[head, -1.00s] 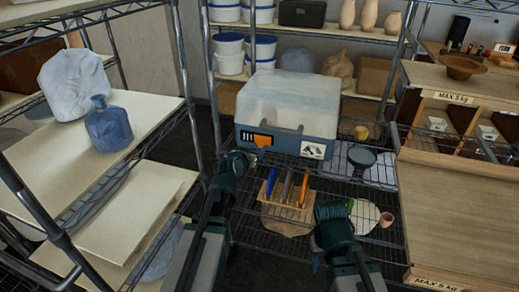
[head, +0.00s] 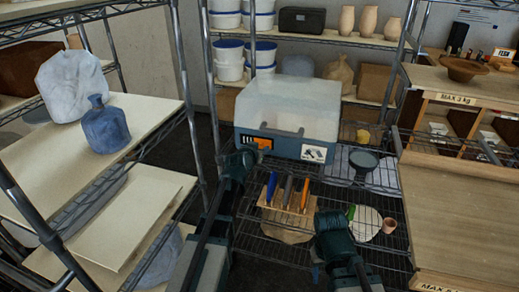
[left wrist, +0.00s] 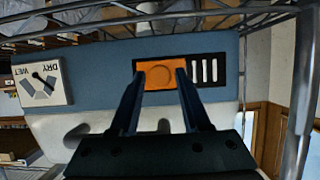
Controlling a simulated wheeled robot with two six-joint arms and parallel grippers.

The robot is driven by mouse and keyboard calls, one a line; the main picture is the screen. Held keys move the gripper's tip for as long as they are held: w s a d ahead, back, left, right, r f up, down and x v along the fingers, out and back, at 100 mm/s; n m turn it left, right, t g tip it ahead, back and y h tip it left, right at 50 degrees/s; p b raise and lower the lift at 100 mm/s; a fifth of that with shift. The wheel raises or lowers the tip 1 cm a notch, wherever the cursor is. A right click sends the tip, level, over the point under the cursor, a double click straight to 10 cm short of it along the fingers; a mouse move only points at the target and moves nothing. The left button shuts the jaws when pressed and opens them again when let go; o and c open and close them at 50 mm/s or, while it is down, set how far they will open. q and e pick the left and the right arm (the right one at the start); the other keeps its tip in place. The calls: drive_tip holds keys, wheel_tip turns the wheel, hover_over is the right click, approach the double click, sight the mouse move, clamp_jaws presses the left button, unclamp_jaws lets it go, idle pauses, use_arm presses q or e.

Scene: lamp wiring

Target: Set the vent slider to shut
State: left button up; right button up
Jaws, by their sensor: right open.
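The vent slider (head: 264,143) is an orange plate with a round raised knob, on the front of a blue-grey box (head: 318,133) with a cloudy lid. In the left wrist view, upside down, the slider (left wrist: 160,72) covers one end of the black vent frame. Several pale slots (left wrist: 207,68) are uncovered beside it. My left gripper (left wrist: 161,74) is open, with one finger on each side of the knob; I cannot tell whether they touch it. It also shows at the box front in the head view (head: 249,153). My right gripper (head: 332,222) is low beside the tool block, its fingertips unclear.
A DRY/WET label (head: 313,153) is on the box front. A wooden block (head: 287,217) with several upright tools stands on the lower wire rack. A dark pan (head: 364,160) and a small pot (head: 389,225) are to the right. A metal shelf post (head: 190,90) rises left of the box.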

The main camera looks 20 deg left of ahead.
use_arm(q)
clamp_jaws()
idle(1.1)
